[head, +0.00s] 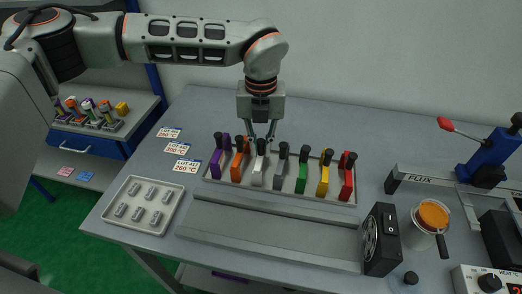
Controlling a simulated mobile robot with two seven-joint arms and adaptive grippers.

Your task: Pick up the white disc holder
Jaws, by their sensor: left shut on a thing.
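The white disc holder (258,173) stands upright in the grey tray (276,189), in a row of coloured holders, between the orange one (237,166) and the grey one (280,170). My left gripper (261,140) comes down over the row from above. Its fingers are shut on the dark top of the white disc holder. The holder looks to be still in or just above the tray; I cannot tell which. My right gripper is not in view.
Purple, green, yellow and red holders (347,178) share the tray. A long grey rail (270,238) and a black fan box (381,240) lie in front. A slotted tray (143,203) is at left, lot cards (178,148) behind it. An orange-filled pot (432,219) stands at right.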

